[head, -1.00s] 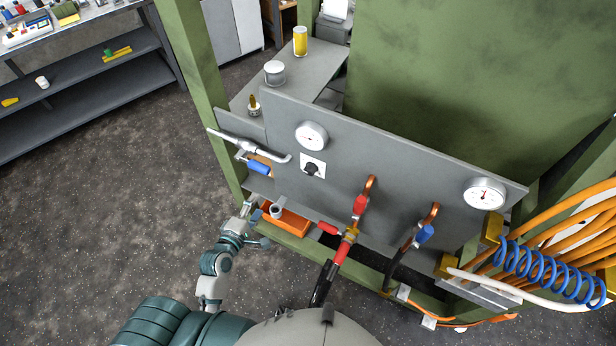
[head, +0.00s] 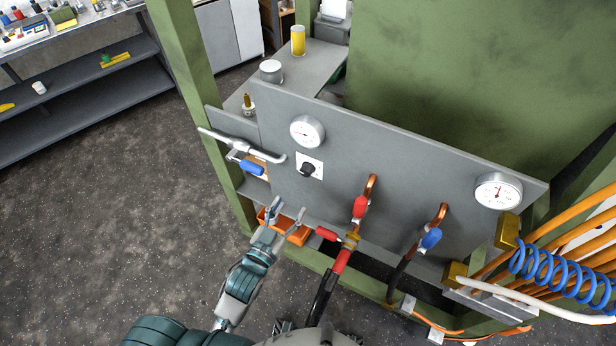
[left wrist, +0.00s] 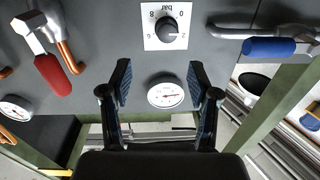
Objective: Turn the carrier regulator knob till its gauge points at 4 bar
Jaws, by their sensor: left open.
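The dark regulator knob (head: 306,170) sits on a white square plate on the grey panel (head: 420,195). In the left wrist view the knob (left wrist: 172,32) is at the top, with "bar" and scale numbers on its plate. A round white gauge (head: 307,132) is above it in the head view; it also shows in the left wrist view (left wrist: 165,92), between the fingers. Its needle is too small to read surely. My left gripper (head: 289,207) is open and empty, below the knob and apart from it. My right gripper is not in view.
A second gauge (head: 498,190) is at the panel's right. Red-handled (head: 360,207) and blue-handled (head: 431,239) valves stick out right of the knob. A grey lever pipe (head: 245,146) and blue handle (head: 252,167) are at left. An orange bin (head: 298,235) sits below.

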